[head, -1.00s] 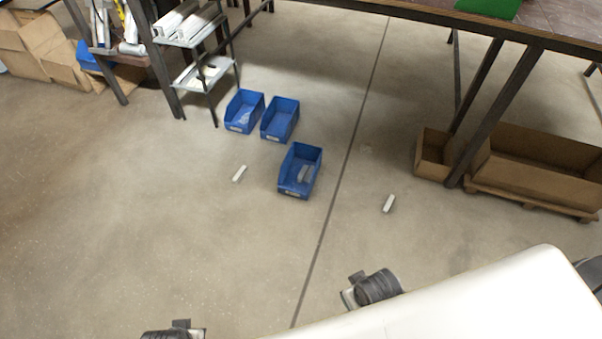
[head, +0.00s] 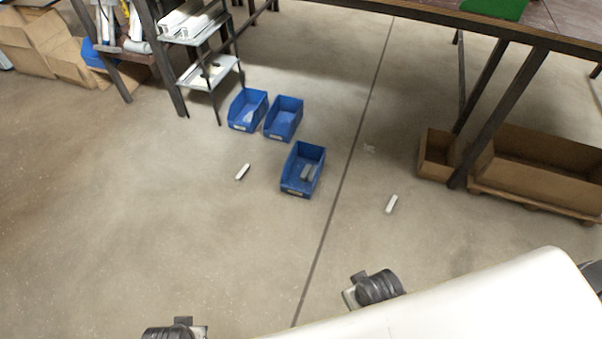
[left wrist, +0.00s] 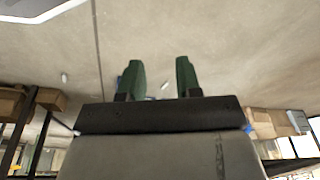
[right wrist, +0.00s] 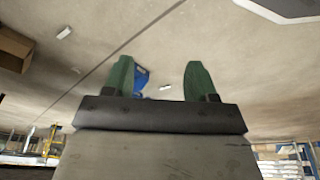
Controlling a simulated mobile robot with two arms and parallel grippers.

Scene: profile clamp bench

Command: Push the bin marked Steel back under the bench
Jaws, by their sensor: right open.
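Three blue bins stand on the floor in the head view. The nearest bin (head: 290,180) holds a few grey pieces. The left rear bin (head: 247,112) and right rear bin (head: 283,120) stand side by side behind it. Each has a small front label, too small to read, so I cannot tell which is marked Steel. The bench (head: 440,17) is at upper right. My left gripper (left wrist: 158,80) is open and empty, well away from the bins. My right gripper (right wrist: 160,80) is open and empty too; a blue bin shows far off beyond its fingers.
One white piece (head: 242,172) lies left of the nearest bin, another (head: 391,204) to its right. Cardboard boxes (head: 540,165) stand by the bench legs at right. A shelf rack (head: 210,72) stands at upper left. The floor in front of the bins is clear.

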